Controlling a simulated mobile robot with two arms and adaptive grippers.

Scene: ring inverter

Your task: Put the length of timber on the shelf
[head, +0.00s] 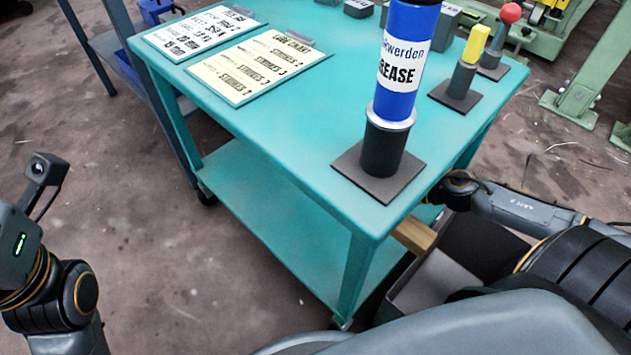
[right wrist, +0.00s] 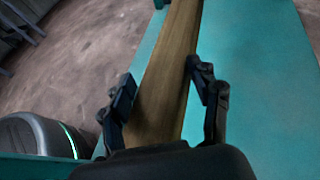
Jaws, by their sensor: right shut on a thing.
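The length of timber (right wrist: 172,65) is a long brown wooden piece. In the right wrist view it runs between the fingers of my right gripper (right wrist: 160,75), which is shut on it, and reaches away over a teal surface. In the head view a short part of the timber (head: 414,236) shows below the table's right corner; the rest is hidden. My right gripper is mostly hidden there behind the corner. The shelf (head: 265,215) is the lower teal deck of the cart, and its visible part is bare. My left arm is at the left edge, its gripper out of view.
The cart's teal top (head: 290,120) carries a blue grease cartridge (head: 405,55) in a dark holder, two signs and small stands. A cart leg (head: 356,275) stands at the near corner. An open grey box (head: 445,285) is right of it. Floor at left is clear.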

